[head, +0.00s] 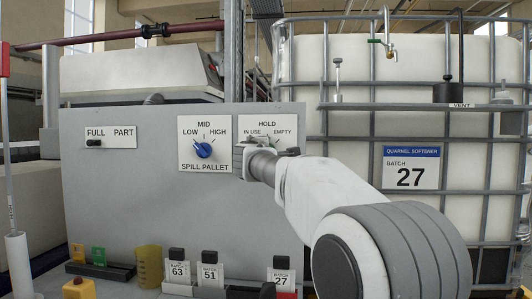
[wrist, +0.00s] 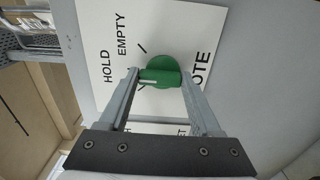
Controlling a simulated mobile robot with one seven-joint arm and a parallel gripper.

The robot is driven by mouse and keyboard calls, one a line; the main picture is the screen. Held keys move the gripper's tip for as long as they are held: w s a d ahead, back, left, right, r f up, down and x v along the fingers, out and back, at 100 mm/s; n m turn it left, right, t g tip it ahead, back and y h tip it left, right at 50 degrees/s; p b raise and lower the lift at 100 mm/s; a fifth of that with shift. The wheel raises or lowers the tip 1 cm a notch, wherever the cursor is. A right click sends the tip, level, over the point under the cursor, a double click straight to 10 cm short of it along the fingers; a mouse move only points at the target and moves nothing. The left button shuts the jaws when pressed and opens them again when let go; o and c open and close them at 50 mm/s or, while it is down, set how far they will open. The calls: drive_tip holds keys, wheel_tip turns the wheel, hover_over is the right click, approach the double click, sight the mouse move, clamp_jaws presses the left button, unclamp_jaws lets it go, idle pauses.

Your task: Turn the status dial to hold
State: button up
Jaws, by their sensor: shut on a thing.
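The green status dial (wrist: 162,68) sits on a white label plate (wrist: 95,20), which reads HOLD and EMPTY in the wrist view. My gripper (wrist: 160,76) is shut on the dial, one finger on each side of its grip. A pale line shows on the grip's left part, roughly on the HOLD side; I cannot tell exactly which mark it meets. In the head view the plate (head: 267,124) reads HOLD at top, IN USE left and EMPTY right.
Left of the plate on the grey panel (head: 120,190) are a blue spill pallet dial (head: 203,150) and a FULL/PART slider (head: 94,143). Below stand batch tags (head: 210,275) and a yellow beaker (head: 149,266). A caged white tank (head: 350,75) stands at right.

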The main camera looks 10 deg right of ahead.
drive_tip(key=o, duration=1.4)
drive_tip(key=b+v, duration=0.2)
drive_tip(key=v, duration=1.5)
drive_tip(key=shift+s+b, duration=0.2)
drive_tip(key=shift+b, duration=0.2)
